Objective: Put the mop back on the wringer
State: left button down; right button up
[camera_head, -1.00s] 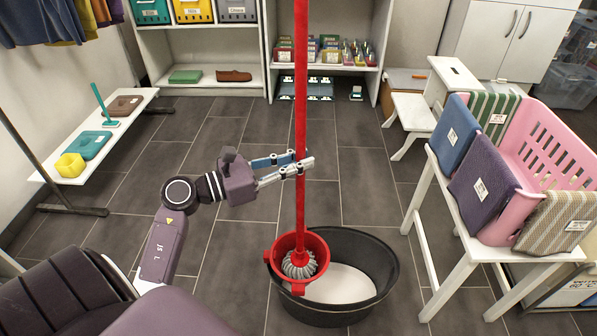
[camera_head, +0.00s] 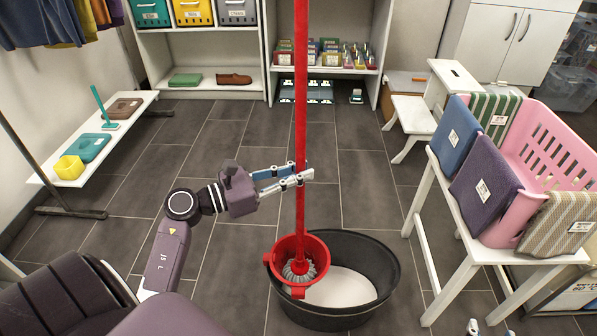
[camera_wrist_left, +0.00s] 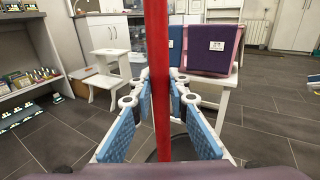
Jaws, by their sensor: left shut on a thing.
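The mop has a long red handle (camera_head: 301,95) and a grey stringy head (camera_head: 298,271). It stands upright, its head within the rim of the red wringer (camera_head: 275,260). The wringer is at the left side of a black tub (camera_head: 386,275) on the floor. My left gripper (camera_head: 301,177) is shut around the handle, well above the wringer. In the left wrist view the red handle (camera_wrist_left: 158,70) runs between the blue finger pads. How deep the mop head sits is hard to tell. A small white-and-dark tip (camera_head: 473,326) at the bottom edge may be my right gripper.
A white table (camera_head: 470,262) with a pink basket (camera_head: 548,140) and folded textiles stands at right. A low white bench (camera_head: 52,178) is at left. Shelves and a white step stool (camera_head: 408,118) are behind. Grey floor is free left of the tub.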

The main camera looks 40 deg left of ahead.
pick_arm(q)
jog(key=c, duration=1.8)
grip_release()
jog(key=shift+c, duration=0.2)
pick_arm(e)
jog(key=shift+r, duration=0.1)
jog(key=shift+w, duration=0.1)
pick_arm(q)
jog(key=shift+r, duration=0.1)
jog(key=shift+s+a, duration=0.1)
jog(key=v, duration=1.2)
pick_arm(e)
jog(key=shift+s+d+f+g, duration=0.2)
jog(key=shift+s+f+g, duration=0.15)
jog(key=shift+f, duration=0.2)
jog(key=shift+s+d+f+g, duration=0.15)
jog(key=shift+s+f+g, duration=0.1)
jog(key=shift+s+f, duration=0.25)
